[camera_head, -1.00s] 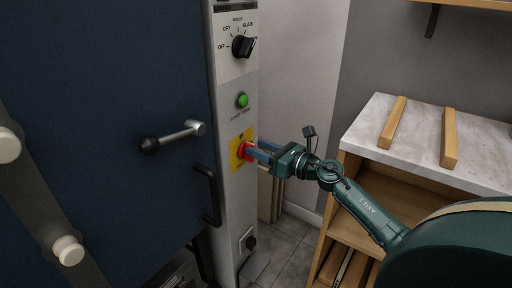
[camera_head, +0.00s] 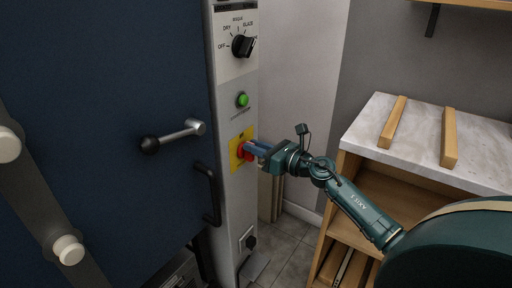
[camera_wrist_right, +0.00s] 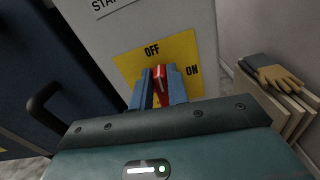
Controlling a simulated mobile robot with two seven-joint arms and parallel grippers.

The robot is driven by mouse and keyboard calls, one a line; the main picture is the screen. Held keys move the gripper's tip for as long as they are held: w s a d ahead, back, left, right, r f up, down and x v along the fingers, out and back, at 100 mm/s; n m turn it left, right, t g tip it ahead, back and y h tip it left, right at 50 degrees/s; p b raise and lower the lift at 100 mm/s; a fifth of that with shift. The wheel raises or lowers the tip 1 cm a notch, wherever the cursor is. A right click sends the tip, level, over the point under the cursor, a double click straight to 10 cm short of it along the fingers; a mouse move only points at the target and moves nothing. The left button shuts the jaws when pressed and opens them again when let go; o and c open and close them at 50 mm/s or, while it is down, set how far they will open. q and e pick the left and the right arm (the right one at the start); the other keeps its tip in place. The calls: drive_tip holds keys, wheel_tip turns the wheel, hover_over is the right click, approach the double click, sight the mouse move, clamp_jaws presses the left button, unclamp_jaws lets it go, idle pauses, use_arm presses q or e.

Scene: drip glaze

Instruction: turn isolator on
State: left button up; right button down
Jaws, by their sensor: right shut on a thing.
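The isolator is a red rotary handle (camera_wrist_right: 159,76) on a yellow plate (camera_head: 234,157) low on the grey control panel. In the right wrist view the plate (camera_wrist_right: 127,66) reads OFF above the handle and ON to its right. The handle's visible end points up towards OFF. My right gripper (camera_head: 250,149) reaches in from the right, and its blue fingers (camera_wrist_right: 160,84) are shut on the red handle, one on each side. The fingers hide part of the handle. My left gripper is not in view.
Above the isolator are a green start button (camera_head: 242,100) and a black selector knob (camera_head: 243,46). A blue door (camera_head: 100,90) with a lever (camera_head: 178,137) and a black pull handle (camera_head: 211,195) stands at left. A marble-topped shelf unit (camera_head: 425,135) stands at right. Gloves (camera_wrist_right: 270,72) lie beside the panel.

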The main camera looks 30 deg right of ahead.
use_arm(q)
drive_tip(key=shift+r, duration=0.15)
use_arm(e)
drive_tip(key=m+p, duration=0.1)
drive_tip(key=m, duration=0.1)
drive_tip(key=d+m+p, duration=0.1)
drive_tip(key=m, duration=0.1)
drive_tip(key=m+p, duration=0.2)
drive_tip(key=m, duration=0.1)
drive_tip(key=shift+w+d+f, duration=0.1)
drive_tip(key=shift+w+d, duration=0.05)
drive_tip(key=shift+w, duration=0.1)
use_arm(q)
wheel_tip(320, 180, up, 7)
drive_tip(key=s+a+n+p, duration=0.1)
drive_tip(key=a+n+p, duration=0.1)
drive_tip(key=p, duration=0.2)
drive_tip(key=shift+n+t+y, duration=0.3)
use_arm(e)
drive_tip(key=shift+w+d+f+m, duration=0.1)
drive_tip(key=shift+f+m, duration=0.25)
drive_tip(key=shift+m, duration=1.3)
drive_tip(key=shift+d+f+m, duration=0.15)
drive_tip(key=shift+f+m, duration=0.15)
drive_tip(key=shift+m, duration=1.3)
drive_tip(key=shift+w+d+f+m, duration=0.1)
drive_tip(key=shift+f+m, duration=0.25)
drive_tip(key=shift+m, duration=1.3)
